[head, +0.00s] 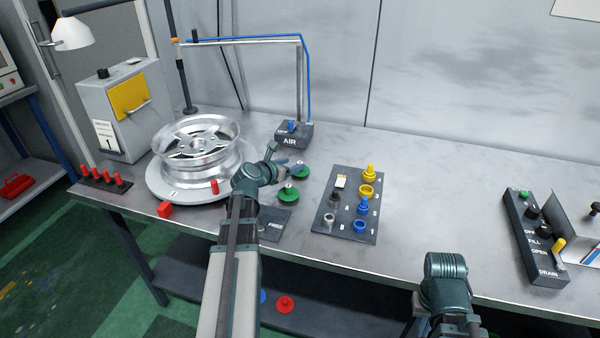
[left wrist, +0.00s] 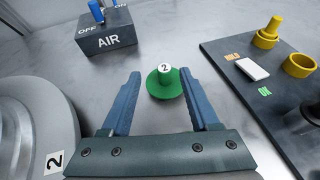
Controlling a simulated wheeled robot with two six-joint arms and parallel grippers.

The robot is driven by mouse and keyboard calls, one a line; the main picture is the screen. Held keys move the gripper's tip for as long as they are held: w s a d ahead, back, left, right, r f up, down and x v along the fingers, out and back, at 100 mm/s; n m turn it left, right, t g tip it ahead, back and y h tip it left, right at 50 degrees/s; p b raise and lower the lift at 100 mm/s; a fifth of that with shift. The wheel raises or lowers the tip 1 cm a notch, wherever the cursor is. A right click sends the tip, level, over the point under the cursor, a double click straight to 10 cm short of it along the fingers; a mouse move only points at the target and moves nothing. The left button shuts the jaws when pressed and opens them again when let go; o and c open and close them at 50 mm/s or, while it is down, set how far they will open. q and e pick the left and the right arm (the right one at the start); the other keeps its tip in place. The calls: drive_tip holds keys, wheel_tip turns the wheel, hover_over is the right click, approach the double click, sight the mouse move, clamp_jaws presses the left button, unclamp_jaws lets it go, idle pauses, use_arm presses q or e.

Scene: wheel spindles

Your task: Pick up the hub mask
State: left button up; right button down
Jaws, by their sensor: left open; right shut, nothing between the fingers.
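Two green discs with knobs, which look like hub masks, stand on the bench in the head view: one at the back (head: 300,172) and one nearer (head: 287,194). The left wrist view shows one green mask (left wrist: 165,84) with a white "2" label on its knob. My left gripper (head: 288,166) is open, and its fingers (left wrist: 163,100) are spread on either side of this mask, with gaps to both. The fingers look apart from it; their height is unclear. My right gripper (head: 445,268) is at the bench's front edge, shut and empty, its fingertips hard to see.
A silver wheel (head: 197,137) lies on a round turntable (head: 168,192) left of my left gripper. The AIR box (head: 293,134) stands behind. A dark board (head: 350,184) with yellow, blue and grey parts lies to the right. The bench right of it is clear up to a black control panel (head: 535,237).

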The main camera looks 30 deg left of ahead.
sight(300, 162)
use_arm(q)
drive_tip(key=shift+w, duration=0.1)
drive_tip(key=x, duration=0.1)
drive_tip(key=b+x, duration=0.2)
drive_tip(key=x, duration=0.1)
drive_tip(key=shift+d+f, duration=0.25)
drive_tip(key=shift+f, duration=0.1)
drive_tip(key=shift+w+f, duration=0.1)
drive_tip(key=shift+w, duration=0.35)
drive_tip(key=shift+s+d, duration=0.1)
drive_tip(key=shift+c, duration=0.3)
clamp_jaws()
